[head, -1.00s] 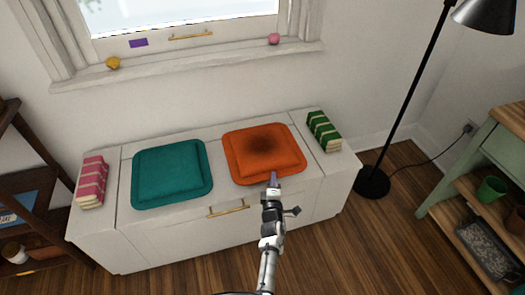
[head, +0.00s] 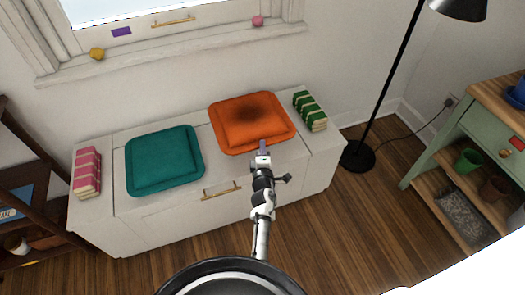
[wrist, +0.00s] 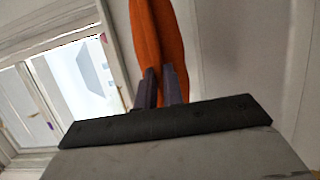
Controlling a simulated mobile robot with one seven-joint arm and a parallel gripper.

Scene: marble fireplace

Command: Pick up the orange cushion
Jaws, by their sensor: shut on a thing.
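The orange cushion (head: 250,122) is square with a dark patch in its middle. It is over the right part of the white bench, and its near edge is at my gripper's fingertips. My gripper (head: 262,147) is shut on that edge. In the wrist view the orange cushion (wrist: 160,35) shows edge-on as a narrow strip between the two dark fingers (wrist: 160,88). The cushion seems raised off the bench top, but its underside is hidden.
The white bench (head: 205,205) also bears a teal cushion (head: 164,160), pink books (head: 87,172) and green books (head: 310,111). A black floor lamp (head: 385,80) and a green shelf unit (head: 470,140) stand at the right. A dark shelf (head: 45,205) stands at the left.

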